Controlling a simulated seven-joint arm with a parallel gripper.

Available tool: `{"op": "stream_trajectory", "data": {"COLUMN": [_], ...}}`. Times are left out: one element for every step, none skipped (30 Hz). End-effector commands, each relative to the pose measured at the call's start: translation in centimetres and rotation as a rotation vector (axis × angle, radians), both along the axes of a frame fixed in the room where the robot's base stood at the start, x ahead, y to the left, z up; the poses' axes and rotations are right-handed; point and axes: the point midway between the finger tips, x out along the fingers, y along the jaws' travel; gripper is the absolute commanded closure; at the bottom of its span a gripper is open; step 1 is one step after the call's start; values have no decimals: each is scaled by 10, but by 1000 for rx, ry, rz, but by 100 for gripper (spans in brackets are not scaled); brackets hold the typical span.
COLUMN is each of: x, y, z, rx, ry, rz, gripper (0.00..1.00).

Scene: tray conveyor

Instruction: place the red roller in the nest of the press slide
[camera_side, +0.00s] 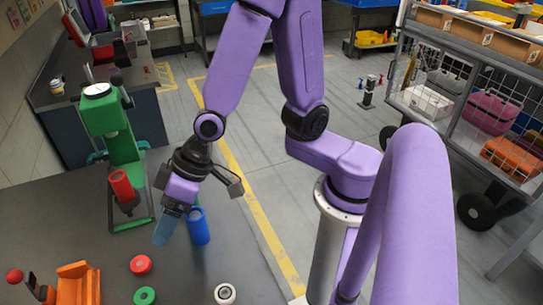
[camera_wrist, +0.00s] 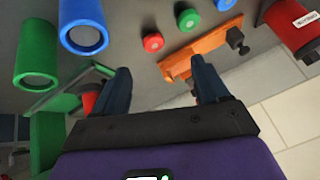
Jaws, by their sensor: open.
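The red roller (camera_side: 122,186) is at the green press (camera_side: 106,125) in the side view. It leans slightly, with its lower end at a dark piece (camera_side: 128,206) low on the press that looks like the slide. I cannot tell how deep it sits in the nest. My gripper (camera_side: 168,222) is open and empty, pointing down just right of the red roller and apart from it. In the wrist view, my gripper (camera_wrist: 160,82) has its fingers spread with nothing between them. The red roller (camera_wrist: 88,102) shows there, partly hidden behind the left finger.
A blue roller (camera_side: 198,226) stands close right of my gripper; a green roller (camera_wrist: 38,55) is mostly hidden behind the gripper in the side view. A red disc (camera_side: 140,264), green disc (camera_side: 144,296), white ring (camera_side: 224,293) and orange fixture (camera_side: 78,284) occupy the near table.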

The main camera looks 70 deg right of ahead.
Motion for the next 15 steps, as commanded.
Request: {"op": "stream_trajectory", "data": {"x": [-17,-28,-42,-52,-62,-75,-84,-93,-103,-109,-115,-122,-126,-129,-132], "y": [-8,-13,-22,-29,-38,-51,-61,-72,-87,-98,-109,-123,-132,-140,-150], "z": [7,10,13,16,18,22,25,27,31,33,36,39,41,43,45], "rx": [-15,-32,-59,-81,-105,-145,-177,-211,-257,-293,-327,-372,-402,-429,-462], "ry": [30,49,71,86,100,117,127,137,145,150,153,157,158,159,161], "rz": [77,124,186,231,274,332,374,413,460,490,517,548,567,581,598], "gripper": [26,26,26,26,26,26,26,26,26,26,26,26,26,26,26]}}
